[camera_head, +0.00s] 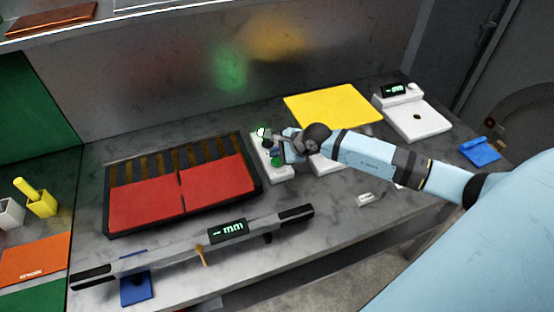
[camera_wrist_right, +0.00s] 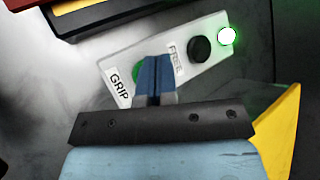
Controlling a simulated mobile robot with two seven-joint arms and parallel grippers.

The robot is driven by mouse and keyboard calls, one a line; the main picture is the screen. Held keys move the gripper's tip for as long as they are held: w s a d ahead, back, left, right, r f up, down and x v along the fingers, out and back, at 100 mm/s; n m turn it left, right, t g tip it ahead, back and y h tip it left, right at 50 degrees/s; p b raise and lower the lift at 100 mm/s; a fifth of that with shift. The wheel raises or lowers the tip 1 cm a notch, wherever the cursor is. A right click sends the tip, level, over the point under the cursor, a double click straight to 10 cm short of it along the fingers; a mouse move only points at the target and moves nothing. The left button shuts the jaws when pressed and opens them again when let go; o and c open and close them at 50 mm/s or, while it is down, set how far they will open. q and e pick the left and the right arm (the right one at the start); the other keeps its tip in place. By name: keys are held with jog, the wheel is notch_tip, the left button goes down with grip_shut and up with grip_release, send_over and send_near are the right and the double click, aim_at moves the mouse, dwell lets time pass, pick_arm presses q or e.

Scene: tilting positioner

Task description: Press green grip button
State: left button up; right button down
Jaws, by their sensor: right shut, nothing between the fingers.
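A white button panel (camera_wrist_right: 222,24) shows in the right wrist view with the labels GRIP and FREE. Its green grip button (camera_wrist_right: 137,71) is beside the GRIP label and is partly hidden behind my fingers. A black button (camera_wrist_right: 199,49) is by the FREE label, and a lamp (camera_wrist_right: 228,36) at the panel's end glows green. My right gripper (camera_wrist_right: 155,62) is shut and empty, its tips overlapping the green button; I cannot tell whether they touch it. In the head view the panel (camera_head: 257,143) stands on the bench with my right gripper (camera_head: 284,148) at it. My left gripper is not in view.
A dark tray with red panels (camera_head: 214,184) lies left of the button panel. A long bar with an mm display (camera_head: 228,231) lies in front. A yellow plate (camera_head: 333,106) and a white device with a display (camera_head: 416,122) are at the back right.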

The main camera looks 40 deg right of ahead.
aim_at(277, 161)
jog(key=shift+r+p, duration=1.4)
jog(key=shift+r, duration=1.15)
